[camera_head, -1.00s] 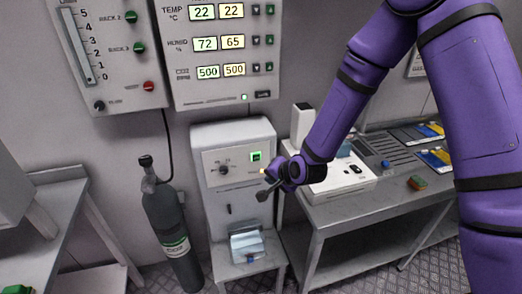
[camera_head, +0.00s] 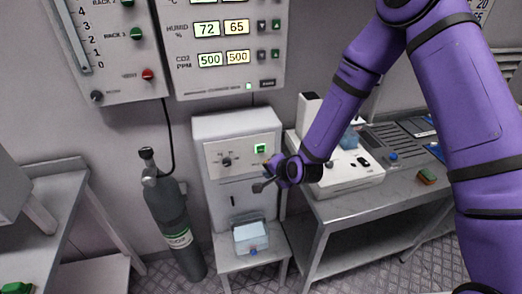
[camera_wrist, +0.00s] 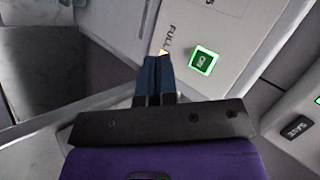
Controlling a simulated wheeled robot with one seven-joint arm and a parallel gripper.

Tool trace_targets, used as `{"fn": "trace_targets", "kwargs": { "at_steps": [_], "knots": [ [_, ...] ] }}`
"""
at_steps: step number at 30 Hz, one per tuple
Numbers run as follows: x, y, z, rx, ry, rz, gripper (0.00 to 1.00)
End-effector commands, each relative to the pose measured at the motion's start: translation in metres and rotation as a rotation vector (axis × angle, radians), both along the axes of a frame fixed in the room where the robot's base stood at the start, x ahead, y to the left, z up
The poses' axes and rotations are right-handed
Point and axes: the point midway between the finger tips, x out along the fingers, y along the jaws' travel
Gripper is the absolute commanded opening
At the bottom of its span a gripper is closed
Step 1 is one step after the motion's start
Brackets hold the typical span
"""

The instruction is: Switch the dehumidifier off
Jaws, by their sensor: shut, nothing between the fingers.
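The dehumidifier (camera_head: 238,133) is a pale grey box unit standing against the wall, with a front panel that carries a dark knob (camera_head: 226,161) and a green-lit switch (camera_head: 260,148). In the wrist view the switch (camera_wrist: 204,60) glows green around its edge and reads "ON". My gripper (camera_wrist: 158,62) is shut and empty, its dark fingertips at the panel beside an orange light and the word "FULL", to the left of the switch. I cannot tell whether the tips touch the panel. In the head view my gripper (camera_head: 268,172) is in front of the panel's right part, just below the switch.
A grey gas cylinder (camera_head: 172,212) stands left of the dehumidifier. A control panel (camera_head: 228,70) hangs above it. A metal table (camera_head: 400,190) with a white device (camera_head: 355,180) is at the right. A small container (camera_head: 250,238) sits on the low stand below.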

Motion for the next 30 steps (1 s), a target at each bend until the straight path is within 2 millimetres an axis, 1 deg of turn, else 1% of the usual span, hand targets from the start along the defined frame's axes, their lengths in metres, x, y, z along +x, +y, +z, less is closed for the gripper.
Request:
{"fn": "trace_targets", "kwargs": {
  "at_steps": [12, 18, 24, 30],
  "knots": [
    [0.05, 0.014, 0.0, 0.0, -0.001, -0.001, 0.0],
    [0.067, 0.019, 0.0, 0.0, 0.0, -0.001, 0.0],
    [0.074, 0.021, 0.0, -0.001, 0.001, 0.0, 0.0],
    [0.074, 0.021, 0.0, -0.001, 0.001, 0.0, 0.0]
  ]
}}
